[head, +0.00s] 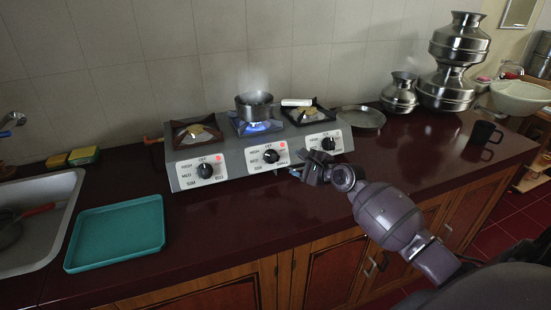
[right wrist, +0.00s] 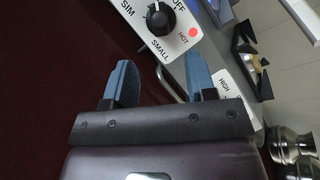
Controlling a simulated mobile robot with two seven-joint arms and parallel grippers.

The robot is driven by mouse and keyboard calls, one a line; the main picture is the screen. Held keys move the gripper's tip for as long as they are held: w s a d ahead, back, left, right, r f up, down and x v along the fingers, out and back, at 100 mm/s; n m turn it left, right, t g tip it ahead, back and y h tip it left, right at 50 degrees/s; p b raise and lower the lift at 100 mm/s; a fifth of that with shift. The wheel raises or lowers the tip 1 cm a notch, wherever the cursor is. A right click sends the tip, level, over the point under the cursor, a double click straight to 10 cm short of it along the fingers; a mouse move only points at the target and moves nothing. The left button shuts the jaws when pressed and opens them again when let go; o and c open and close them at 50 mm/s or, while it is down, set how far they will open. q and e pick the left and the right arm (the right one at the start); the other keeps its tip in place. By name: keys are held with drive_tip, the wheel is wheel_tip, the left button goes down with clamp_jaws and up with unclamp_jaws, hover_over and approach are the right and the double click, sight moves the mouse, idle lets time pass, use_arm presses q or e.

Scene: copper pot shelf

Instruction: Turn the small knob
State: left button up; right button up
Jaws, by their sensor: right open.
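The stove (head: 238,160) has three black knobs on white dial plates. The middle knob (head: 271,156) has a label that reads SMALL in the right wrist view, where the knob (right wrist: 160,18) shows at the top edge beside a red HOT dot. My right gripper (head: 303,172) is in front of the stove, to the right of and below the middle knob, apart from it. Its two blue fingers (right wrist: 162,83) are spread with nothing between them. A blue flame (head: 258,126) burns under the steaming pot (head: 255,105) on the middle burner. My left gripper is out of view.
The left knob (head: 204,170) and right knob (head: 328,143) flank the middle one. A teal tray (head: 116,234) lies left of the stove. Steel pots (head: 400,94), a metal plate (head: 362,117) and a black mug (head: 484,133) stand to the right. The counter front is clear.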

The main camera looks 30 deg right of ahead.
sight(276, 158)
drive_tip(key=b+x, duration=0.2)
drive_tip(key=x, duration=0.7)
drive_tip(key=shift+w+f, duration=0.15)
drive_tip(key=shift+f, duration=0.05)
drive_tip(key=shift+w+a, duration=0.1)
drive_tip(key=shift+w, duration=0.45)
drive_tip(key=c, duration=0.9)
